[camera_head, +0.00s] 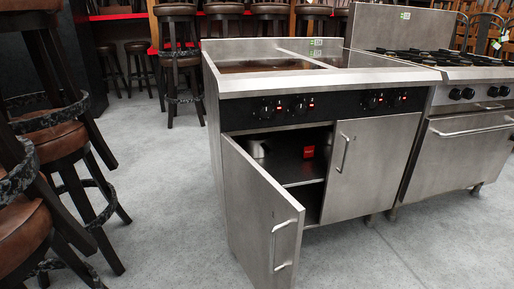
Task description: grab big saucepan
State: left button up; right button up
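No big saucepan can be clearly made out. A steel cooking unit (232,90) with a dark cooktop stands in the middle. Its left door (258,215) is swung open toward me, and its right door (368,165) is shut. Inside, a shelf (300,172) shows in shadow with a small red item (308,152) at the back. A dim shape at the upper left of the opening is too dark to identify, and part of the interior is hidden behind the doors. Neither of my grippers is in view.
A steel range (470,145) with gas burners and an oven stands close on the right. Brown-seated stools (55,135) crowd the left edge, and more stand at the back. Grey floor (160,200) is clear between the left stools and the open door.

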aim_at(258, 146)
jog(key=i+l, duration=0.15)
jog(key=l, duration=0.3)
jog(key=i+l+u, duration=0.15)
jog(key=l, duration=0.3)
jog(key=i+l, duration=0.1)
jog(key=l, duration=0.35)
jog(key=i+l+u, duration=0.15)
jog(key=l, duration=0.3)
jog(key=i+l, duration=0.15)
jog(key=l, duration=0.2)
jog(key=i+l+u, duration=0.15)
jog(key=l, duration=0.2)
jog(key=i+l, duration=0.15)
jog(key=l, duration=0.2)
jog(key=i+l+u, duration=0.1)
jog(key=i+l, duration=0.25)
jog(key=i, duration=0.15)
jog(key=i+l+u, duration=0.1)
jog(key=i+l, duration=0.25)
jog(key=i, duration=0.15)
